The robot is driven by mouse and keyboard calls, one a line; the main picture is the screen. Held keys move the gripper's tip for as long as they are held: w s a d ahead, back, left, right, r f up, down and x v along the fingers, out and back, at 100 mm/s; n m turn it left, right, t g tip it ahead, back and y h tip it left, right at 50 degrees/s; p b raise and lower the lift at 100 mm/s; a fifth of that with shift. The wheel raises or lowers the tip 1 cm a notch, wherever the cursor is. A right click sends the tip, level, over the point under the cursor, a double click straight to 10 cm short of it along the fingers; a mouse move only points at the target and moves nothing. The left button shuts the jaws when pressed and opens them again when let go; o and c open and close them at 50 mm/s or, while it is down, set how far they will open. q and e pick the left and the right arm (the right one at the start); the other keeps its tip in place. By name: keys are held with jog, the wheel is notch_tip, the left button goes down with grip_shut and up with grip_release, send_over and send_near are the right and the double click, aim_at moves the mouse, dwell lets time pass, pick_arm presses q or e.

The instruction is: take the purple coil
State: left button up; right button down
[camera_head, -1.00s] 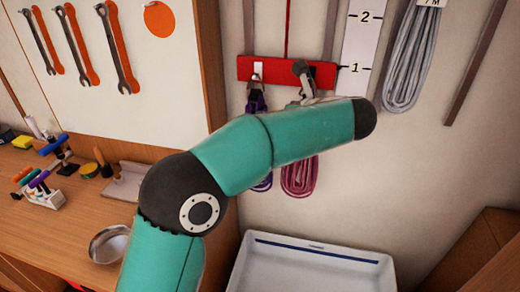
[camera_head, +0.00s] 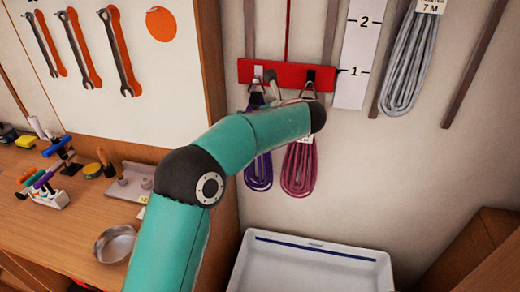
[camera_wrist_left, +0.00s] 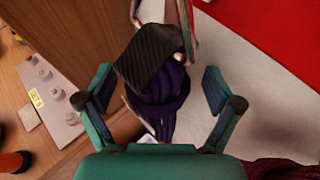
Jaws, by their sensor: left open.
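The purple coil (camera_head: 259,175) hangs from the left hook of the red rack (camera_head: 291,73) on the wall; my left arm partly covers it in the head view. In the left wrist view the purple coil (camera_wrist_left: 165,110) hangs with a black strap (camera_wrist_left: 150,65) around its upper part. My left gripper (camera_wrist_left: 158,80) is open, with one finger on each side of the coil and strap and visible space beside them. In the head view the gripper is largely hidden behind my teal arm, near the rack. My right gripper is not in view.
A pink coil (camera_head: 299,172) hangs just right of the purple one. A grey coil (camera_head: 408,65) hangs farther right, beyond a white scale board (camera_head: 356,45). A white tray (camera_head: 315,268) is below. A workbench with tools and a metal bowl (camera_head: 115,243) is at left.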

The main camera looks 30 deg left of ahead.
pick_arm(q)
jog(key=shift+c, duration=0.2)
grip_shut()
jog(key=shift+r, duration=0.1)
jog(key=shift+r, duration=0.1)
